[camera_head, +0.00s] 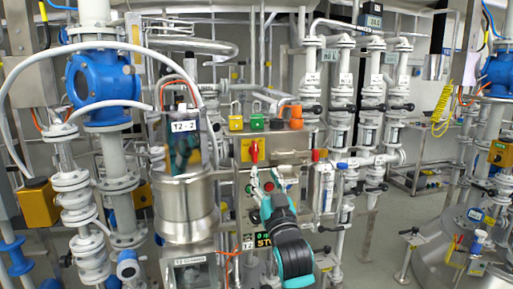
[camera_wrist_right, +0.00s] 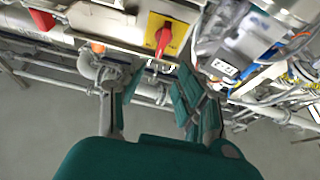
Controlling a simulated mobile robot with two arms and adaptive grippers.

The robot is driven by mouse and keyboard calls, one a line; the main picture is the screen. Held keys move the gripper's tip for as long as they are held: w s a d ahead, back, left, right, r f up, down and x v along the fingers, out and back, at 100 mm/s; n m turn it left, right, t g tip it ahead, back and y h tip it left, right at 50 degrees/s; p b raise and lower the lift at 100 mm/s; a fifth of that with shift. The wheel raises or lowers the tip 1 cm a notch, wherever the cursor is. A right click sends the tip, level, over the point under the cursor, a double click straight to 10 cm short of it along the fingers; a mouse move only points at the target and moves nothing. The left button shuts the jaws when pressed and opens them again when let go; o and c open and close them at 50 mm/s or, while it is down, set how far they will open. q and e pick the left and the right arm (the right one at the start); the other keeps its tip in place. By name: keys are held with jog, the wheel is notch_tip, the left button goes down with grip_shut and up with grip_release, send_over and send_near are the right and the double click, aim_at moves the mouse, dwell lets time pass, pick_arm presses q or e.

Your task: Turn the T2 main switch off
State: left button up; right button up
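The T2 main switch is a red rotary handle (camera_head: 254,152) on a yellow plate (camera_head: 245,150), near the top of a steel control box. Its handle looks upright in the head view. In the right wrist view the red handle (camera_wrist_right: 163,40) and yellow plate (camera_wrist_right: 178,27) show at the top, beyond the fingertips. My right gripper (camera_head: 263,178) is just below the switch in the head view, apart from it. In the wrist view its teal fingers (camera_wrist_right: 157,78) are spread with nothing between them. It covers part of the box front.
A steel vessel (camera_head: 187,212) labelled T2-2 stands close left of the box. Yellow, green and orange padlock-like blocks (camera_head: 256,123) sit above it. Pipes and valves (camera_head: 343,110) crowd the right side. Buttons and a STOP label (camera_head: 263,240) are low on the box.

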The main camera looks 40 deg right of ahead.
aim_at(256, 149)
jog(key=p+x, duration=0.2)
jog(key=x, duration=0.8)
jog(key=shift+w+p, duration=0.2)
jog(key=shift+p, duration=0.15)
grip_shut()
